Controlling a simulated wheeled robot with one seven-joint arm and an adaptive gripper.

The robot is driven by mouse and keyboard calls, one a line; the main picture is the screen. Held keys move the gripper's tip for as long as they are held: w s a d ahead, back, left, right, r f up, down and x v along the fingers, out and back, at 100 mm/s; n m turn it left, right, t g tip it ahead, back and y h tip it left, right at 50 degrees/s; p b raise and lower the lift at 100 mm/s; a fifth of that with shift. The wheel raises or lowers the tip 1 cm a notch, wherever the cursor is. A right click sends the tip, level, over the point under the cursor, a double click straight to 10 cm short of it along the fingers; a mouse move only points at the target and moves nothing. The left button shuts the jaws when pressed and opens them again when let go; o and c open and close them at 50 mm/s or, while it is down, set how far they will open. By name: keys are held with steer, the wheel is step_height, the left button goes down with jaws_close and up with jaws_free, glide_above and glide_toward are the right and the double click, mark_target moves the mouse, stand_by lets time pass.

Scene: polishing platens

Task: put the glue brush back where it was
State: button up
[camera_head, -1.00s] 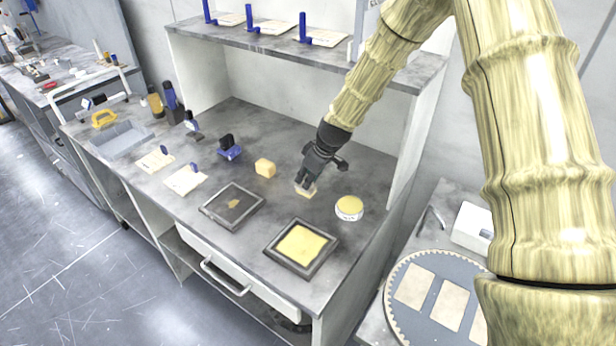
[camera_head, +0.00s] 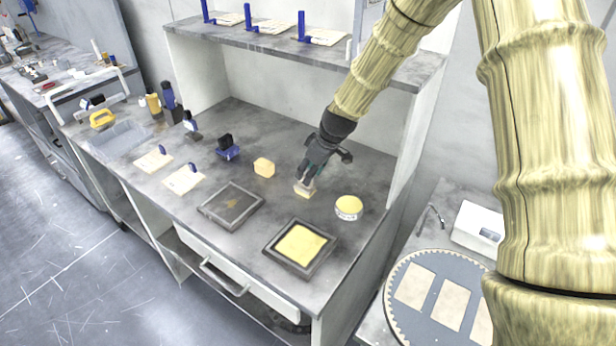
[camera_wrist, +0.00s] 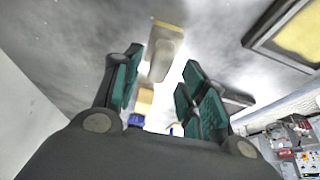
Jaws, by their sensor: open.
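The glue brush, a small pale block with a yellowish edge (camera_head: 304,190), is on the grey bench top under my gripper (camera_head: 309,172). It also shows in the wrist view, just beyond and between the fingertips, as a greyish body (camera_wrist: 162,58) with a cream-yellow end. My gripper (camera_wrist: 160,78) is open, its green-padded fingers apart on either side of the brush's line. I see no finger clearly pressed on the brush. Part of the brush is hidden behind the fingers in the head view.
A round yellow-topped tin (camera_head: 348,207) stands right of the brush, and a yellow block (camera_head: 264,167) to its left. A dark tray with a yellow pad (camera_head: 300,246) and an empty-looking dark tray (camera_head: 231,205) lie in front. The shelf (camera_head: 300,55) overhangs behind.

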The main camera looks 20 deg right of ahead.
steer(key=b+v, duration=0.1)
steer(key=v, duration=0.7)
steer(key=shift+r+b, duration=0.35)
steer(key=shift+b, duration=0.05)
